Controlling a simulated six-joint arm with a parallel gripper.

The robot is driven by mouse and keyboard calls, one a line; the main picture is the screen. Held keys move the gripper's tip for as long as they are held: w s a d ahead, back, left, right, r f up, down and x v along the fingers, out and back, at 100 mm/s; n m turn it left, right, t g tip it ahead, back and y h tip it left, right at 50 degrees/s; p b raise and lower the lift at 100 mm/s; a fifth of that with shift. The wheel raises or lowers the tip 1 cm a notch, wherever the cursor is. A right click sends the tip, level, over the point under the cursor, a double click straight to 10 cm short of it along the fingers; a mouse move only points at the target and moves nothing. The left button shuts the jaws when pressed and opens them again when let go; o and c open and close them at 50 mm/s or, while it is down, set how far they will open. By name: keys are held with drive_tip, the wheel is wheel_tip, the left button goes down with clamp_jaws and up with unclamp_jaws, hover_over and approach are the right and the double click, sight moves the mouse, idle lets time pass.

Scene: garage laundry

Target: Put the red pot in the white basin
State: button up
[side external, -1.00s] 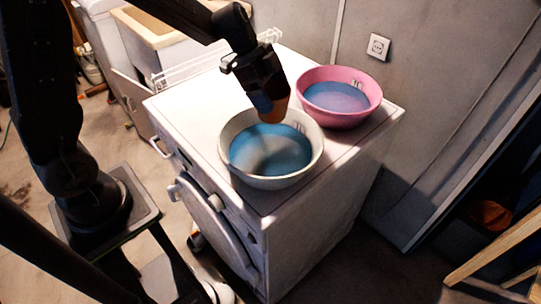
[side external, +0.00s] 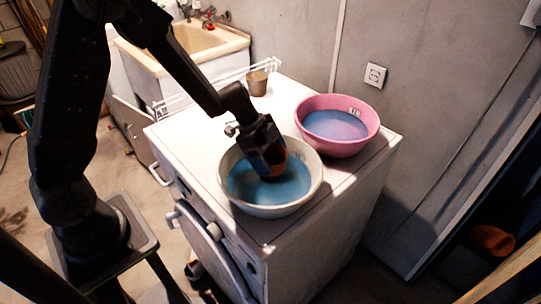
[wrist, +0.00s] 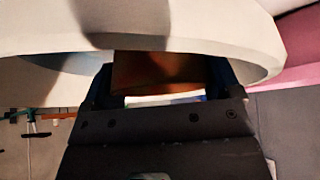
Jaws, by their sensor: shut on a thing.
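The white basin (side external: 229,199), blue inside, stands on the white washing machine near its front edge. My gripper (side external: 266,168) points down into the basin at its back part. It is shut on the red pot (side external: 278,158), which looks orange-brown and is partly hidden by the fingers. The pot is within the rim outline; whether it touches the basin floor cannot be told. In the wrist view the pot (wrist: 157,72) sits between the fingers, with the pale basin rim (wrist: 35,42) across the top.
A pink basin (side external: 365,140), also blue inside, stands close to the right of the white one. A small tan cup (side external: 257,82) stands at the back by a white wire rack (side external: 190,92). The machine top (side external: 185,125) is clear on the left.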

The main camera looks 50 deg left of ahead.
drive_tip(key=o, duration=0.6)
drive_tip(key=shift+f, duration=0.15)
drive_tip(key=v, duration=1.2)
drive_tip(key=shift+s+d+r+n+t+y, duration=0.8)
drive_tip(key=shift+s+r+n, duration=0.8)
drive_tip(key=shift+s+n, duration=1.05)
drive_tip(key=shift+s+d+r+n+t+y, duration=0.3)
drive_tip(key=shift+s+r+n+y, duration=1.1)
drive_tip(key=shift+s, duration=2.05)
drive_tip(key=shift+s+d+r+n+t+y, duration=0.6)
drive_tip(key=shift+s+r+n, duration=1.25)
drive_tip(key=shift+s+n, duration=1.05)
drive_tip(key=shift+s, duration=0.15)
